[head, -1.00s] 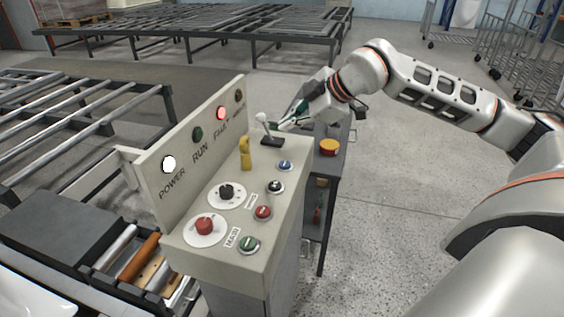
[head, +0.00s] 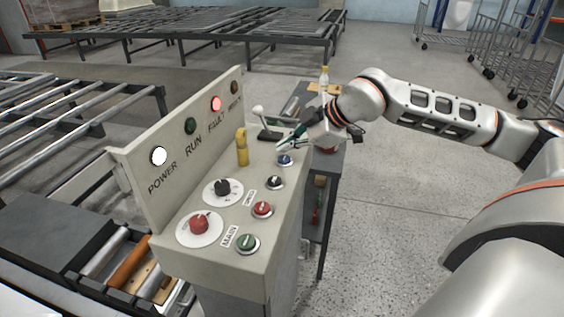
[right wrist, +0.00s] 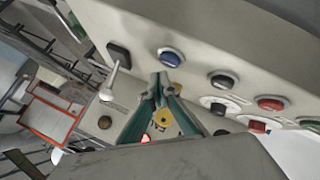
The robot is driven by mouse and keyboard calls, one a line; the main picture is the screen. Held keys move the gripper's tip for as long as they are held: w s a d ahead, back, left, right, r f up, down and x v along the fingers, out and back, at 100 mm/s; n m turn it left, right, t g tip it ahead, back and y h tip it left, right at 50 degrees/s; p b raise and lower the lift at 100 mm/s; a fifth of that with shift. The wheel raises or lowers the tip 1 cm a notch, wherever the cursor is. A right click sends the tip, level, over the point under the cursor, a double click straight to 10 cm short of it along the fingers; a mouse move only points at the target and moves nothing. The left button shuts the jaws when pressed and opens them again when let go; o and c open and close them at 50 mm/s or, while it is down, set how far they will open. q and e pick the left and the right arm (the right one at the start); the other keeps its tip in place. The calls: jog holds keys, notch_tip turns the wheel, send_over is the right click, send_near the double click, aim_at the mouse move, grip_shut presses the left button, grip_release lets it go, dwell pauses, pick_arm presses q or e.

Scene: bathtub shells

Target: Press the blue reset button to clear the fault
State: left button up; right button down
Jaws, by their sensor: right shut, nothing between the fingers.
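The blue button (head: 285,160) sits in the row of push buttons on the sloped top of the beige control console. It also shows in the right wrist view (right wrist: 171,57), just beyond my fingertips. My right gripper (head: 283,147) is shut and empty, its green fingers pointing toward the console beside the blue button. In the right wrist view the closed fingertips (right wrist: 160,77) appear close to the button; I see no clear contact. The FAULT lamp (head: 216,104) glows red on the upright panel. My left gripper is not in view.
A joystick (head: 262,121) and a yellow switch (head: 241,148) stand near the gripper. Black (head: 275,183), red (head: 262,209) and green (head: 247,243) buttons continue toward the front. The POWER lamp (head: 158,156) is lit white. A bottle (head: 323,79) stands on the side table behind.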

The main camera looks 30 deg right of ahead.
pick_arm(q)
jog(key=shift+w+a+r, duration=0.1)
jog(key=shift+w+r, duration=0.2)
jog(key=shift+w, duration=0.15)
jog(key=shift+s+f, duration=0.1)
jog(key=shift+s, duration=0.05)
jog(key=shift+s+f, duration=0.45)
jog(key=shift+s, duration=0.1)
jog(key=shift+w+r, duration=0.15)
pick_arm(e)
jog(key=shift+f, duration=0.15)
jog(key=shift+f+b, duration=0.4)
jog(key=shift+b, duration=0.1)
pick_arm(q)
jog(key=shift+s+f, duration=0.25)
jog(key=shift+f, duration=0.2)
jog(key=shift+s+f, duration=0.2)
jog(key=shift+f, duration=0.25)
pick_arm(e)
jog(key=shift+r, duration=0.1)
